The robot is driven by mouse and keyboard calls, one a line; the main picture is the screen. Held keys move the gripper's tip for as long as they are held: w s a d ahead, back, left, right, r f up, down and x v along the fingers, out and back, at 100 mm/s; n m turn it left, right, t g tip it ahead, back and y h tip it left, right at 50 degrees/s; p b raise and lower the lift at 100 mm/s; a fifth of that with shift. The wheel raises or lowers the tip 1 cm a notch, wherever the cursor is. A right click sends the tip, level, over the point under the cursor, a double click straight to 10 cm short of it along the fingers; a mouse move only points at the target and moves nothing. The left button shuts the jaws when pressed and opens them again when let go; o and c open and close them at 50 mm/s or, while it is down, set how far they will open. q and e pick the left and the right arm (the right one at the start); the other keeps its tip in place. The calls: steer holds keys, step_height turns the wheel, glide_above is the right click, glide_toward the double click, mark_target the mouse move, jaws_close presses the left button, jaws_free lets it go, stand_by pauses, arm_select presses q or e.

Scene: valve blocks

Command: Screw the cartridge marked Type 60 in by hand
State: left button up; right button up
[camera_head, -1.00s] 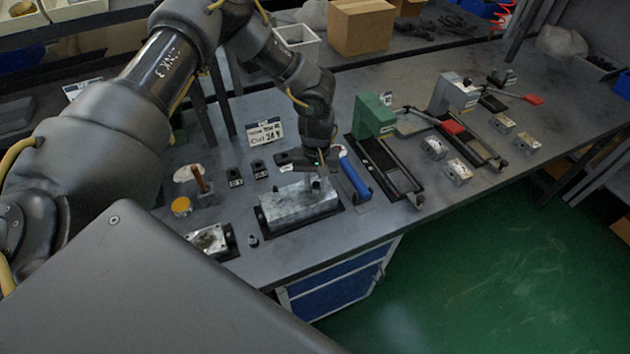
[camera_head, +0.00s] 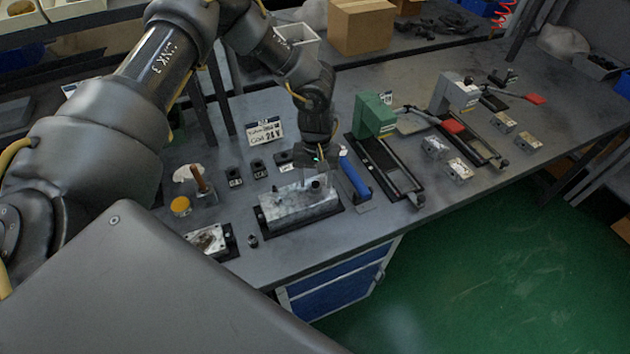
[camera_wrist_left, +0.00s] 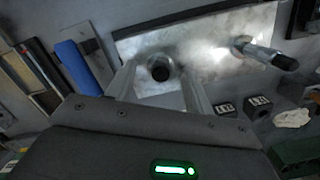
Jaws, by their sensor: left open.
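A silver metal valve block (camera_head: 285,212) lies in a dark base on the bench; it also fills the top of the left wrist view (camera_wrist_left: 210,48). A cartridge (camera_head: 317,184) with a round black top stands upright at the block's right end; the wrist view shows it from above (camera_wrist_left: 160,68). Its type marking cannot be read. My left gripper (camera_head: 316,176) points down over it. In the wrist view its open fingers (camera_wrist_left: 160,85) are on either side of the cartridge, with visible gaps. A metal pin-like part (camera_wrist_left: 265,53) shows right of the cartridge in the wrist view.
Small black labelled holders (camera_head: 258,169) stand behind the block. A blue-handled tool (camera_head: 354,177) is close on its right. A smaller block (camera_head: 210,240) and a small fitting (camera_head: 253,240) are at its left. Green (camera_head: 375,115) and grey (camera_head: 455,92) presses stand further right.

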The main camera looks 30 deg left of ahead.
arm_select(q)
step_height(320, 180, up, 10)
steer(key=w+b, duration=0.1)
steer(key=b, duration=0.1)
steer(key=shift+a+f, duration=0.2)
steer(key=shift+a, duration=0.15)
